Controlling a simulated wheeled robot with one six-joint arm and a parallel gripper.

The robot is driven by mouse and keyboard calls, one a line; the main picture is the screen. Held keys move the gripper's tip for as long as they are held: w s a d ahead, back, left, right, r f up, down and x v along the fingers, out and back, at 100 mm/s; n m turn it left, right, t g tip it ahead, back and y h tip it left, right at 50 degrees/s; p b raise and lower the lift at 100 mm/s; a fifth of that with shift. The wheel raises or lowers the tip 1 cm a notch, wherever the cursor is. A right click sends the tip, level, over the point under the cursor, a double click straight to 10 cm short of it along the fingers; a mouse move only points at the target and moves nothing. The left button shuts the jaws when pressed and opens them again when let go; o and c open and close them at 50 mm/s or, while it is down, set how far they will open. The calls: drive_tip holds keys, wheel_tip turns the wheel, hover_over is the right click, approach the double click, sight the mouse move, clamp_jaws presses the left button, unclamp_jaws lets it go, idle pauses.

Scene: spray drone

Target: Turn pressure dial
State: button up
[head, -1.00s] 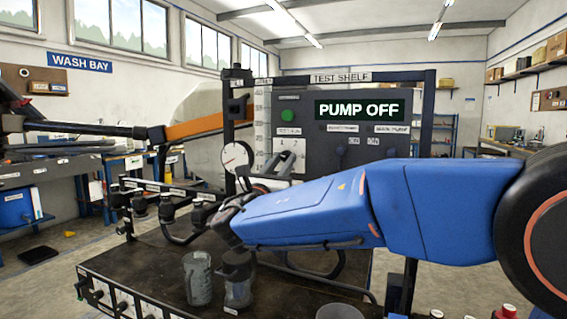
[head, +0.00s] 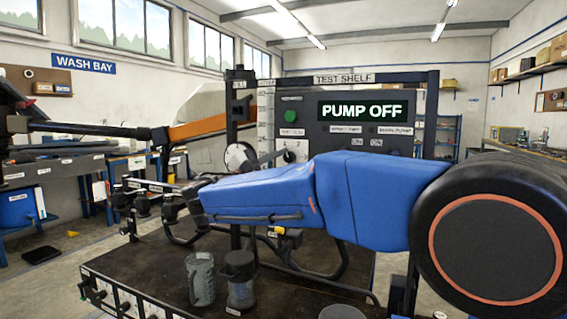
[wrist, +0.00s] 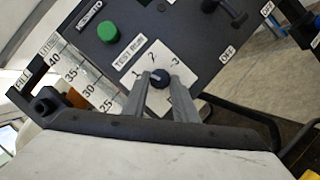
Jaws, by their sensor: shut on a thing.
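The pressure dial is a small dark knob (wrist: 159,77) on a white plate with the numbers 1, 2 and 3, below the TEST RUN label. In the wrist view my gripper (wrist: 159,82) has one grey finger on each side of the knob and is shut on it. I cannot clearly read which number the knob points to. In the head view the white dial plate (head: 293,148) shows partly on the panel, and my blue arm hides much of the area below it. The gripper's grey end (head: 268,158) reaches the panel there.
A green button (wrist: 107,32) sits beside the plate. The display (head: 361,110) reads PUMP OFF. Dark switches stand to the right. A tall scale (wrist: 75,80) is at the left. A clear cup (head: 200,278) and a dark-topped jar (head: 239,277) stand on the bench below my arm.

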drive_tip(key=m+g, duration=0.1)
drive_tip(key=m, duration=0.2)
drive_tip(key=m+g, duration=0.1)
drive_tip(key=m, duration=0.2)
drive_tip(key=shift+a+r+y, duration=0.1)
drive_tip(key=shift+r+y, duration=0.1)
drive_tip(key=shift+y, duration=0.1)
drive_tip(key=shift+r+m+g+y, duration=0.15)
drive_tip(key=shift+m+g+y, duration=0.45)
drive_tip(key=shift+m, duration=1.3)
drive_tip(key=o, duration=1)
drive_tip(key=shift+o, duration=0.2)
drive_tip(key=v, duration=1.7)
drive_tip(key=shift+a+r, duration=0.15)
drive_tip(key=shift+s, duration=0.1)
